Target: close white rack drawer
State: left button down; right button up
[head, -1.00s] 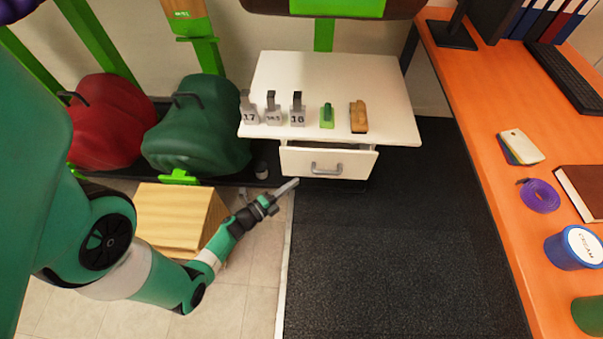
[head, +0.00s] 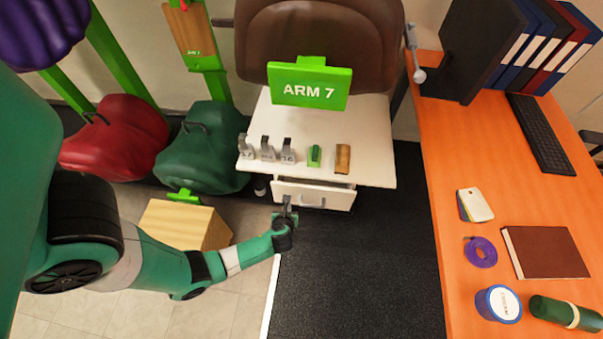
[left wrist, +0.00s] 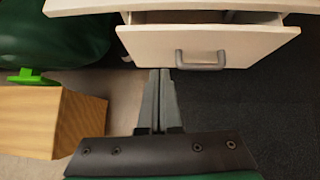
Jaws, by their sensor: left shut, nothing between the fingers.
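The white rack (head: 372,172) stands at the back with its drawer (head: 335,196) partly pulled out below the top. The drawer's grey handle (left wrist: 200,60) is on its front face. In the left wrist view the open gap above the drawer front (left wrist: 150,42) shows. My left gripper (head: 287,203) is shut and empty, just in front of the drawer's left part. In the left wrist view its fingertips (left wrist: 162,72) are at the lower edge of the drawer front, left of the handle; I cannot tell whether they touch. My right gripper is not in view.
Numbered metal pieces (head: 267,149), a green item (head: 314,156) and a brown block (head: 342,158) stand on the rack top. The orange desk (head: 440,200) is on the right. Dark floor mat (head: 350,270) is clear.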

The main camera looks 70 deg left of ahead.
pick_arm(q)
notch_tip(320, 180, up, 2)
jog(key=d+m, duration=0.1)
jog(key=d, duration=0.1)
jog(key=b, duration=0.9)
send_near(297, 189)
jog(key=shift+t, duration=0.4)
jog(key=x, duration=0.5)
jog(key=shift+s+d+f, duration=0.2)
jog(key=shift+s+f, duration=0.1)
jog(key=shift+f, duration=0.2)
jog(key=shift+w+a, duration=0.25)
jog(key=shift+a, duration=0.2)
jog(key=shift+r, duration=0.1)
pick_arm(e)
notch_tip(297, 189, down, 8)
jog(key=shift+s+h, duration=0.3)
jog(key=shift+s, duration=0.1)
pick_arm(q)
jog(key=shift+a, duration=0.1)
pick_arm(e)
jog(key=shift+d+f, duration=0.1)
